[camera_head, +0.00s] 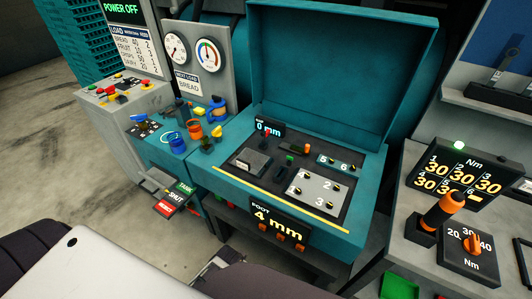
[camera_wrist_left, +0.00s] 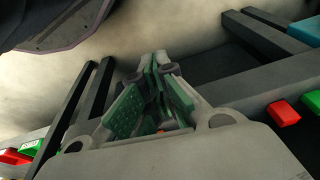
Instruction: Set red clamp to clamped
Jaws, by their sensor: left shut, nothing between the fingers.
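A small red-topped lever (camera_head: 267,133), which may be the red clamp, stands at the back of the dark panel inside the open teal case (camera_head: 330,232), just under the 0 mm display. It is too small for me to tell its position. My left gripper (camera_wrist_left: 158,72) shows in the left wrist view with its green-padded fingers together and nothing between them. In the head view only a grey part that looks like my left gripper shows low in the picture, in front of and below the case, well apart from the lever. My right gripper is not in view.
The case's raised lid (camera_head: 340,70) stands behind the panel. A plate (camera_head: 316,188) with numbered points and an orange-green part (camera_head: 297,149) lie on the panel. Left are knobs and a sign block (camera_head: 170,197); right is a torque station (camera_head: 465,255). Dark rails flank my left gripper in the wrist view.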

